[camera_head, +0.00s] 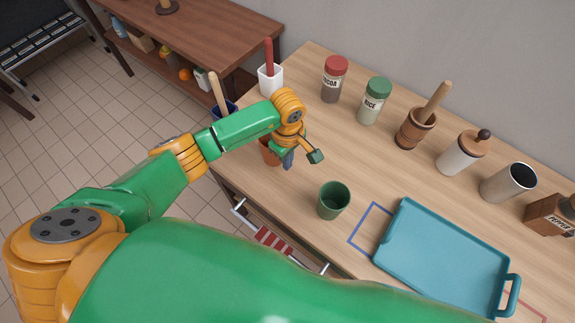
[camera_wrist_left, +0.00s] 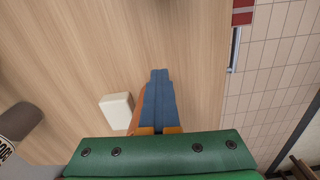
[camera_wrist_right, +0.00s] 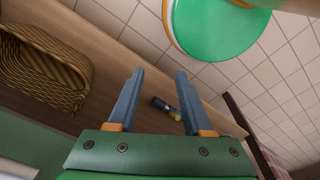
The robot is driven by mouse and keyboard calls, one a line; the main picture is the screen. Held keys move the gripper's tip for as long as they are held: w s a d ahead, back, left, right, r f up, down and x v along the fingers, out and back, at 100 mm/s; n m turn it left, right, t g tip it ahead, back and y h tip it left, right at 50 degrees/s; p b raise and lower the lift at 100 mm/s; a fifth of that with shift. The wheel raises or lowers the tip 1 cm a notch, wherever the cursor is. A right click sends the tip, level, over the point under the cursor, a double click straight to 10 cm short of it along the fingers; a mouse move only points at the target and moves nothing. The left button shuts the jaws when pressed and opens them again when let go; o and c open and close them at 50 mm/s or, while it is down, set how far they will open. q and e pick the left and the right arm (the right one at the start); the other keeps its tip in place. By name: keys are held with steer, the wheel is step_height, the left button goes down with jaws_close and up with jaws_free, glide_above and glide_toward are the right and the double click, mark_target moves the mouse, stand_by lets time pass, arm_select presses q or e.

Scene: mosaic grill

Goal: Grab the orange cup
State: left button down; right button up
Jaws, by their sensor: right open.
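The orange cup (camera_head: 268,152) stands near the left end of the wooden table, partly hidden behind my left gripper. My left gripper (camera_head: 288,163) points down at the cup's right side. In the left wrist view its blue fingers (camera_wrist_left: 160,75) are together, and a strip of the orange cup (camera_wrist_left: 137,108) shows just left of them. I cannot tell whether the cup's wall is pinched between them. My right gripper (camera_wrist_right: 158,88) is open and empty, away from the cup, and shows only in the right wrist view.
A green cup (camera_head: 333,201) and a teal tray (camera_head: 440,248) stand to the right. A white holder (camera_head: 270,79) and a blue holder (camera_head: 222,110) are near the orange cup. Jars line the back. A wicker basket (camera_wrist_right: 45,68) and dark bottle (camera_wrist_right: 163,104) lie near my right gripper.

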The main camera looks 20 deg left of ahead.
arm_select(q)
jaws_free()
steer(key=shift+r, duration=0.1)
